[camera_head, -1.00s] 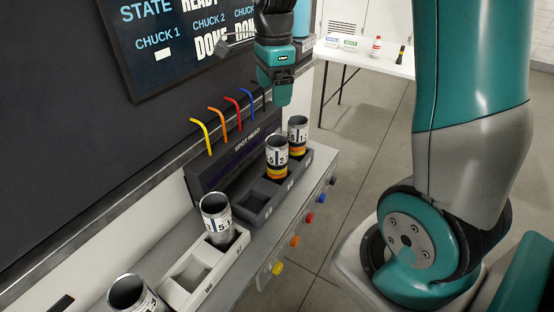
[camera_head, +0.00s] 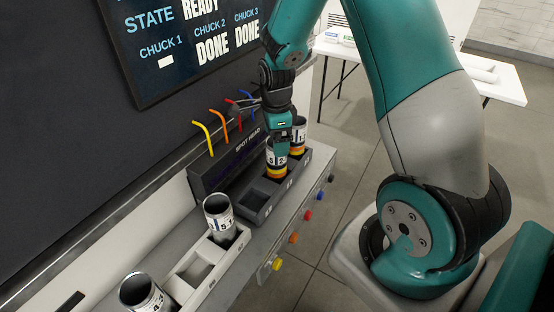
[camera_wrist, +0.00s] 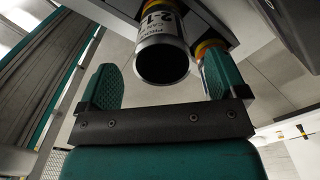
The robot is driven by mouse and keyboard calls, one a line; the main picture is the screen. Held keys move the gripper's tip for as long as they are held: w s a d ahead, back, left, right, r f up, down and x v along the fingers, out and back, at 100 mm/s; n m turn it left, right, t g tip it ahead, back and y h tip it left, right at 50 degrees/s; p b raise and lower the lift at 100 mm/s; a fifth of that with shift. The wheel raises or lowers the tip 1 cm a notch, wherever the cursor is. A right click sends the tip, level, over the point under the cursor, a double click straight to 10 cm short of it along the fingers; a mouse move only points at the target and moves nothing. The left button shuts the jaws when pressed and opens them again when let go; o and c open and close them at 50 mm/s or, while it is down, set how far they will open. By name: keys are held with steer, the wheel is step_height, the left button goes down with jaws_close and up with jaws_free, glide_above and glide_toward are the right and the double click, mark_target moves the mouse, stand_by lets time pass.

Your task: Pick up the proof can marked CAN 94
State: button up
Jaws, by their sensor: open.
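My gripper (camera_head: 279,148) is open, reaching down at a printed can (camera_head: 277,162) in the dark rack's middle compartment. In the wrist view the two green fingers (camera_wrist: 163,80) stand apart, with a can (camera_wrist: 162,38) showing in the gap between them. Its open rim faces the camera and its label has large digits like "2.1" and small text I cannot fully read. A second can (camera_head: 299,136) with dark and orange bands stands in the far compartment, partly behind the gripper. I cannot make out CAN 94 on any can.
The dark rack (camera_head: 262,217) has an empty near compartment. A pale rack (camera_head: 216,283) holds a can (camera_head: 218,215), with an empty compartment beside it; another can (camera_head: 143,292) stands nearer. Coloured hooks (camera_head: 203,137) stick out above. A screen (camera_head: 190,45) shows CHUCK 2 and 3 DONE.

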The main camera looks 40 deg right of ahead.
mark_target(277, 162)
steer(key=shift+w+d+f+p, duration=0.1)
steer(key=shift+f+p, duration=0.3)
steer(key=shift+f, duration=1.35)
steer(key=c, duration=1.2)
steer(key=shift+r, duration=0.1)
